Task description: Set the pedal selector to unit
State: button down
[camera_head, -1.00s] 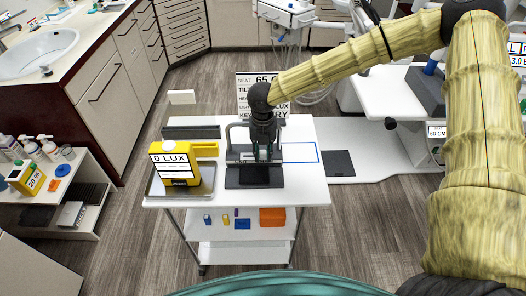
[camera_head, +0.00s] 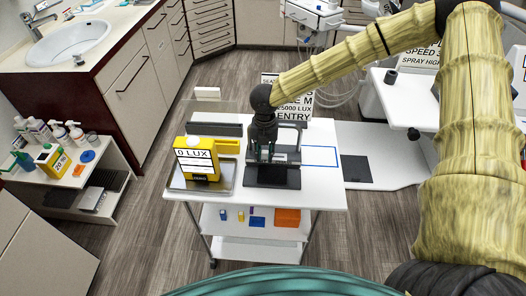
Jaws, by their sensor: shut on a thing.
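The pedal unit (camera_head: 272,178), a dark block with a grey arched frame, stands on the white cart's top. My gripper (camera_head: 264,157) points down in front of the arched frame, left of the unit's middle. Its fingers are shut on a small part of the unit, which I take to be the pedal selector. The fingers hide that part, so its position and any marks are too small to read.
A yellow meter reading 0 LUX (camera_head: 197,160) sits on a metal tray (camera_head: 228,180) left of the unit. A dark bar lies behind it. A blue outlined area (camera_head: 320,157) to the right is bare. A text sign (camera_head: 298,108) stands behind, partly covered by my arm.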

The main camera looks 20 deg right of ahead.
aim_at(265, 153)
jog(key=c, duration=1.2)
grip_release()
jog(key=shift+c, duration=0.2)
notch_tip(265, 153, up, 12)
